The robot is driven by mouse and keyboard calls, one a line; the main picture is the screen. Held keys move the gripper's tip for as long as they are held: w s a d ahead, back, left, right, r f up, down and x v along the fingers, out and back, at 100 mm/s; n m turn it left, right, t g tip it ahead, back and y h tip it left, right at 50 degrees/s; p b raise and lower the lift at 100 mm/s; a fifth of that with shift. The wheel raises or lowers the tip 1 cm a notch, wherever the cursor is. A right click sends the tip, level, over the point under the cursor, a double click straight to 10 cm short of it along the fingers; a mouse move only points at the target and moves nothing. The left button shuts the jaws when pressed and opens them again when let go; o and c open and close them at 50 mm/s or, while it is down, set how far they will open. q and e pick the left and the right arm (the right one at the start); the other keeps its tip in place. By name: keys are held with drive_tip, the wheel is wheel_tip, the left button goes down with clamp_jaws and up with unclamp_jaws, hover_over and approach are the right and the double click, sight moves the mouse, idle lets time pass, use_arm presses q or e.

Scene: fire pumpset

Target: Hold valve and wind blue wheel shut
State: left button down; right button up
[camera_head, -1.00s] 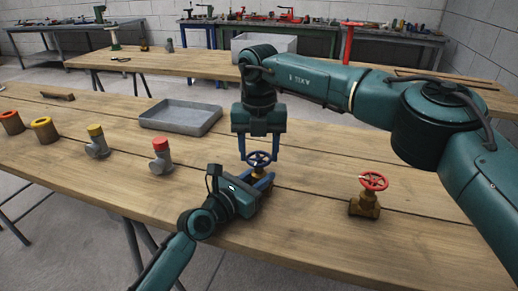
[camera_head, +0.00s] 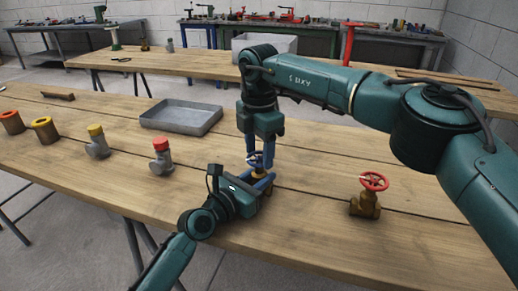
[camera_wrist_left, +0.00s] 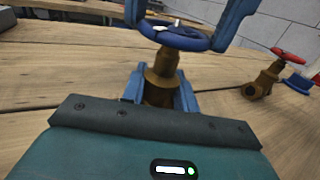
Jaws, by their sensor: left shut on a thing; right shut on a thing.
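The brass valve (camera_wrist_left: 160,78) with the blue wheel (camera_wrist_left: 172,34) stands upright on the front table. My left gripper (camera_wrist_left: 160,90) is shut on the valve's brass body from the front, low near the table top. My right gripper (camera_head: 260,155) points down from above and is shut on the blue wheel, which is partly hidden behind its blue fingers in the head view. In the left wrist view the right gripper's fingers reach down at both sides of the wheel rim.
A brass valve with a red wheel (camera_head: 370,190) stands to the right. The table front is clear.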

sight(260, 155)
drive_tip(key=m, duration=0.6)
drive_tip(key=shift+d+m, duration=0.1)
drive_tip(key=shift+m, duration=0.2)
idle(0.4)
drive_tip(key=o, duration=1)
wheel_tip(260, 155, up, 12)
drive_tip(key=shift+r, duration=0.1)
use_arm(q)
drive_tip(key=c, duration=1)
unclamp_jaws()
